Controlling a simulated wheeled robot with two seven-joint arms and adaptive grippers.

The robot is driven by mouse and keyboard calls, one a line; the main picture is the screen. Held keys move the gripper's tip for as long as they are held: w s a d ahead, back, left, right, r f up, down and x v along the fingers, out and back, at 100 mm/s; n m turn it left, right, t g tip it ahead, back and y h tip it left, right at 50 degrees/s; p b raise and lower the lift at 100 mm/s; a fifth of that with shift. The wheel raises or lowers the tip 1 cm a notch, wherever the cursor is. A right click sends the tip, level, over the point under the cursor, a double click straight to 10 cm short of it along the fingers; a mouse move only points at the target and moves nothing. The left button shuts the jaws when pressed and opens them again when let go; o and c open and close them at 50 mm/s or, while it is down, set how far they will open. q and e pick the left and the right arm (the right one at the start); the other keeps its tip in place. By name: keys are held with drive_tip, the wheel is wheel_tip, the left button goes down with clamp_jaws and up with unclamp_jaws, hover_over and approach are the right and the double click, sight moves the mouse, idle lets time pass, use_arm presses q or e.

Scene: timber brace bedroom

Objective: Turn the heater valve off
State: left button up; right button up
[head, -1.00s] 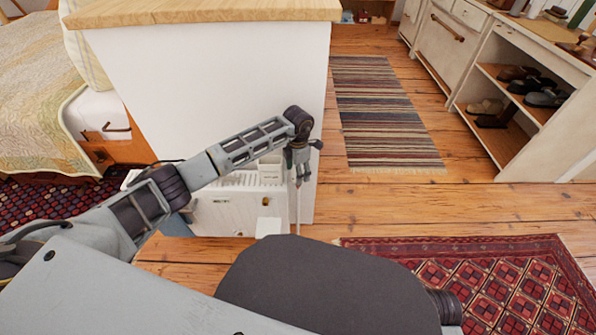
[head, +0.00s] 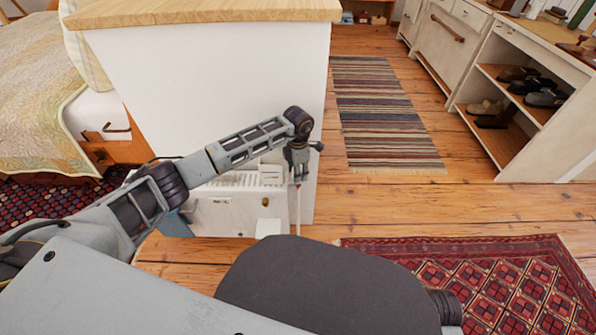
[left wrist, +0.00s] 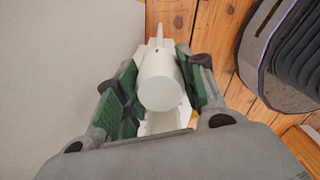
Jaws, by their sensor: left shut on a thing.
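The white heater (head: 225,214) stands low against the white cabinet wall, partly hidden behind my left arm in the head view. A thin white pipe rises at its right end. My left gripper (head: 298,178) points down above this pipe. In the left wrist view, the white cylindrical heater valve knob (left wrist: 160,82) sits between the green-padded fingers of my left gripper (left wrist: 159,88), which is shut on it. The valve's setting marks cannot be read. My right gripper is not in view.
The white cabinet (head: 210,85) with a wooden top stands close behind my left arm. A patterned red rug (head: 490,285) and a striped runner (head: 385,115) lie on the plank floor. An open shoe shelf (head: 520,120) stands at the right. A bed (head: 40,100) is at the left.

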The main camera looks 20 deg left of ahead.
use_arm(q)
drive_tip(key=m, duration=0.3)
drive_tip(key=shift+m, duration=0.3)
drive_tip(key=m, duration=0.5)
drive_tip(key=shift+b, duration=0.4)
drive_tip(key=m, duration=0.3)
drive_tip(key=m+b, duration=0.1)
drive_tip(key=m, duration=0.1)
drive_tip(key=shift+m, duration=1.5)
drive_tip(key=m+b, duration=0.1)
drive_tip(key=m, duration=0.6)
drive_tip(key=shift+m+b, duration=0.4)
drive_tip(key=shift+m, duration=2)
drive_tip(key=shift+m+b, duration=0.4)
drive_tip(key=shift+m, duration=1)
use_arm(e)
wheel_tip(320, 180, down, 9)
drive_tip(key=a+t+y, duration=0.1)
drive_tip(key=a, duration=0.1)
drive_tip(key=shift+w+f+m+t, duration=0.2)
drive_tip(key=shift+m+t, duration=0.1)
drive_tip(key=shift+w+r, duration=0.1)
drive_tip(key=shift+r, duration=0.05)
